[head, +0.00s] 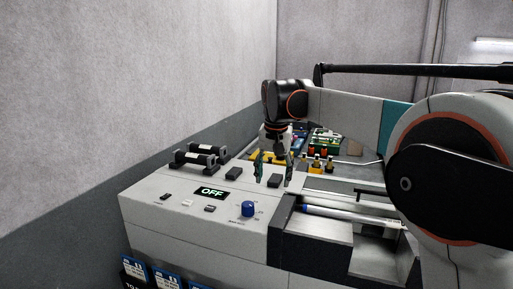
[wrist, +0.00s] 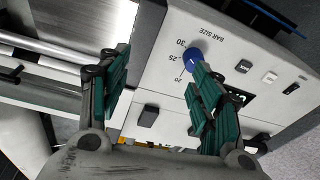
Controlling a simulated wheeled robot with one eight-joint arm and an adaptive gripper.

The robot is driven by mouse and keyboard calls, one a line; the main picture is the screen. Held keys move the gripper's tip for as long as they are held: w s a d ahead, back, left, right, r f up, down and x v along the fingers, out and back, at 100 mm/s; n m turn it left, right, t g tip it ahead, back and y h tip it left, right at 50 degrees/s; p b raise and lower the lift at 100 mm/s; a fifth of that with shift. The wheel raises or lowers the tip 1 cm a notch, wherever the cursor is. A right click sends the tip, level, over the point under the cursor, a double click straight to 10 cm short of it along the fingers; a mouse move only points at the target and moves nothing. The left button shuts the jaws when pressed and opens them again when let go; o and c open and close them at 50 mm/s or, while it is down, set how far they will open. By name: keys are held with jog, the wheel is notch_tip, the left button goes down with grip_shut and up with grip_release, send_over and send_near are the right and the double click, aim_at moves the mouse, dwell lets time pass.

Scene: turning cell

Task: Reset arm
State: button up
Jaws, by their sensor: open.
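My gripper (head: 273,170) is open and empty, pointing down over the far right part of the machine's top panel (head: 165,215) in the head view. In the wrist view my gripper (wrist: 157,68) shows its two green-and-black fingers spread wide, with nothing between them. My arm reaches in from the right, bent down at the wrist. The blue bar size knob (head: 249,209) sits nearer the camera than the fingers. In the wrist view the knob (wrist: 193,56) shows just past the right fingertip, partly covered by it.
The display (head: 212,192) reads OFF. Black handles (head: 198,156) stand at the panel's back left. A silver bar (head: 345,217) lies in the channel at right. Coloured parts (head: 325,142) stand behind the gripper. Blue-labelled boxes (head: 165,277) are below the machine's front.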

jog(key=s+d+f+n+t+b, duration=0.1)
jog(key=s+d+f+b, duration=0.25)
jog(key=s, duration=0.55)
jog(key=s+d+f+t+b, duration=0.2)
jog(key=s+d+f, duration=0.25)
jog(key=s, duration=0.45)
jog(key=s+d+f+n+t+b, duration=0.1)
jog(key=s+d+f+b, duration=0.2)
jog(key=s+d, duration=0.35)
jog(key=s+f+t+b, duration=0.1)
jog(key=s+f+b, duration=0.1)
jog(key=s+f, duration=0.8)
jog(key=shift+s+d+f, duration=0.3)
jog(key=shift+s+f, duration=0.05)
jog(key=shift+s, duration=0.15)
jog(key=shift+d, duration=0.1)
